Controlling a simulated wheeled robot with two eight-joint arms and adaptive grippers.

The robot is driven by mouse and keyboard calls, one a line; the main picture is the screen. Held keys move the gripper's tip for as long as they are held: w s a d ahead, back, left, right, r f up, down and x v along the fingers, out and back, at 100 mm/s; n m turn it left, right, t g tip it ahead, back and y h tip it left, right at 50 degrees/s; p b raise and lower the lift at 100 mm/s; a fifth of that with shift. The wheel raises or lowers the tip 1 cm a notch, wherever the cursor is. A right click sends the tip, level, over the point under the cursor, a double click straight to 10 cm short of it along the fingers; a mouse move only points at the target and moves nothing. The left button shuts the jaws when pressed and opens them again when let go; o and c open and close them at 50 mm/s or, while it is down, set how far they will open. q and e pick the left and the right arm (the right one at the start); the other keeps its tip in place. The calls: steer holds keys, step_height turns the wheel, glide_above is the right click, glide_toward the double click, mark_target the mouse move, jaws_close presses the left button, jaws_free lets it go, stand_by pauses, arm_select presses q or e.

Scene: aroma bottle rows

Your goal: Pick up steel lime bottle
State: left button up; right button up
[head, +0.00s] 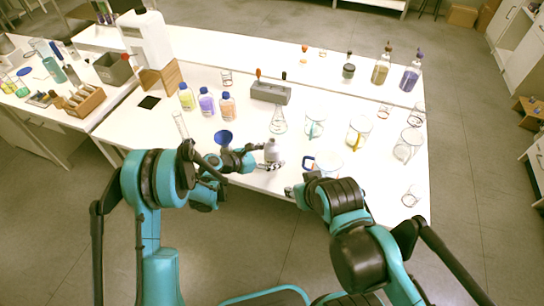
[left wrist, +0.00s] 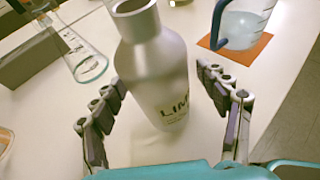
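The steel lime bottle (head: 271,151) stands upright on the white table near its front edge in the head view. In the left wrist view the bottle (left wrist: 155,75) is grey, open at the top and lettered "LIM", with the rest of the word out of sight. My left gripper (head: 268,164) is at the bottle, and in the left wrist view its fingers (left wrist: 165,95) are spread on either side of it, with gaps visible. My right gripper (head: 290,191) is at the front table edge, right of the bottle; its fingers are too small to read.
A blue-handled beaker (head: 326,164) on an orange mat (left wrist: 240,45) stands right of the bottle. A conical flask (head: 278,122) and a grey block (head: 270,92) are behind it. A blue funnel (head: 223,137) is to the left. Coloured bottles (head: 207,102) stand farther back left.

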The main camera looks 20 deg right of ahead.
arm_select(q)
steer(key=c, duration=1.5)
